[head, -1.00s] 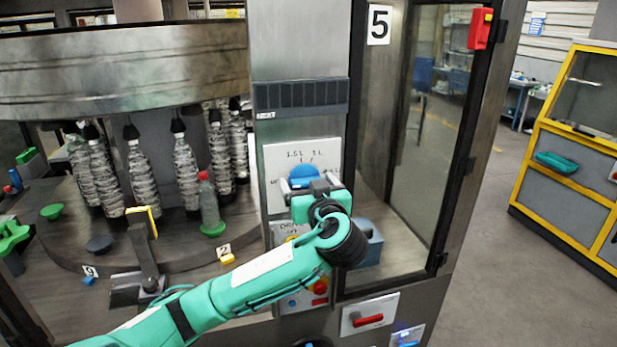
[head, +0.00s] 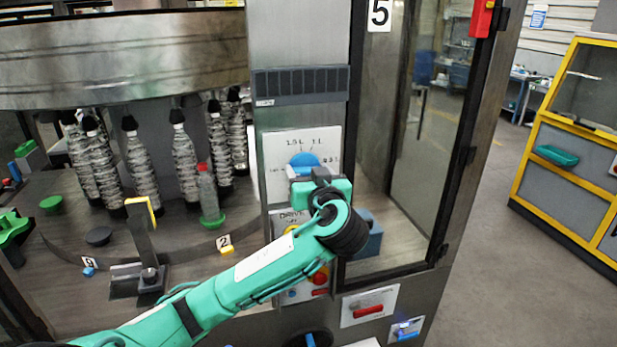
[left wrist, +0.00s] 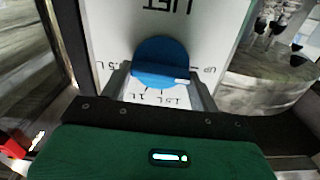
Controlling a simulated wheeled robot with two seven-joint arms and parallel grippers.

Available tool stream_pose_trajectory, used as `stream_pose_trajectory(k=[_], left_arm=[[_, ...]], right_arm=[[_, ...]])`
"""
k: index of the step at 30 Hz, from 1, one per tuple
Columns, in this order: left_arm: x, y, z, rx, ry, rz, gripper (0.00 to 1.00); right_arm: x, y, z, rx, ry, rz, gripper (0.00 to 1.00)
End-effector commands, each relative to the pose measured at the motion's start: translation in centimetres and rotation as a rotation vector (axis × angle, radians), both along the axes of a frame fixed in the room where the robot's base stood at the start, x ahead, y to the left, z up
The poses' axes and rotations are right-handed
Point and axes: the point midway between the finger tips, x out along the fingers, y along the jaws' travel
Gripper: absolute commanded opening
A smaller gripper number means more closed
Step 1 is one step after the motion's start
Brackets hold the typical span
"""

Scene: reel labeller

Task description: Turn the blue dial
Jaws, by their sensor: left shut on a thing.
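The blue dial (head: 304,160) sits on a white panel with printed marks on the machine's steel column. In the left wrist view the dial (left wrist: 160,58) is a round blue knob with a small white mark at its lower right edge, near the middle of the printed scale. My left gripper (head: 306,173) is at the dial, with its fingers on either side of it and shut on it. The gripper body hides the lower part of the dial in the head view. My right gripper is not in view.
Below are a DRIVE panel (head: 290,220), a red button (head: 320,277) and a red handle panel (head: 369,310). A glass door (head: 425,130) stands right of the column.

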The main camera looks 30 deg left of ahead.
Motion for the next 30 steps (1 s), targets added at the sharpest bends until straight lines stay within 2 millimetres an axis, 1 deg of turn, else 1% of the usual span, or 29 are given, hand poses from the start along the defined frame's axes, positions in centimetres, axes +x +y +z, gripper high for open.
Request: stream_pose_trajectory(k=[1,6,11,17,30], left_arm=[[0.0,0.0,-0.5,0.01,0.014,0.0,0.39],[0.0,-0.1,-0.5,0.08,0.097,0.0,0.39],[0.1,-0.1,-0.2,0.166,0.196,0.0,0.39],[0.2,-0.1,0.1,0.29,0.34,0.0,0.39],[0.3,-0.3,0.1,0.563,0.66,-0.001,0.39]], right_arm=[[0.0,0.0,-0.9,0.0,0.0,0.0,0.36],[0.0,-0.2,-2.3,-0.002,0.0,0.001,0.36],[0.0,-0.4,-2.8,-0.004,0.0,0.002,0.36],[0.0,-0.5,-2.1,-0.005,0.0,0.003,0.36],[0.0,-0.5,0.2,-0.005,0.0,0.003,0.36]])
